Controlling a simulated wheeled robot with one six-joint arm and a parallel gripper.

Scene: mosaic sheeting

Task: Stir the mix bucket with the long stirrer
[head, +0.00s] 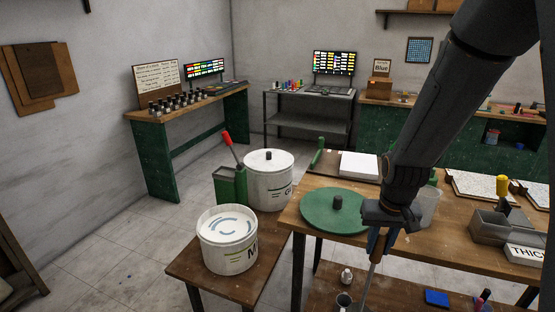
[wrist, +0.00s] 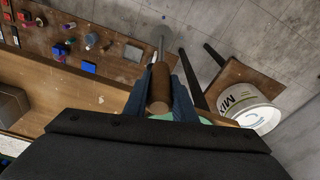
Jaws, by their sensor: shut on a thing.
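The mix bucket (head: 228,252) is white with a dark label, and stands on a low brown stand (head: 195,268) left of the main table. Pale blue curved marks show on its top. It also shows at right in the wrist view (wrist: 242,101). My gripper (head: 378,240) is shut on the long stirrer (head: 370,276), by the front edge of the table. In the wrist view the stirrer's brown handle (wrist: 159,90) is between the blue fingers of my gripper (wrist: 160,98), its thin grey shaft pointing away. The stirrer is to the right of the bucket and apart from it.
A second white bucket (head: 268,190) with a lid and a green holder (head: 230,186) with a red-handled tool stand behind the mix bucket. A round green disc (head: 325,213) lies on the main table (head: 435,262). A lower shelf (head: 400,300) carries small items.

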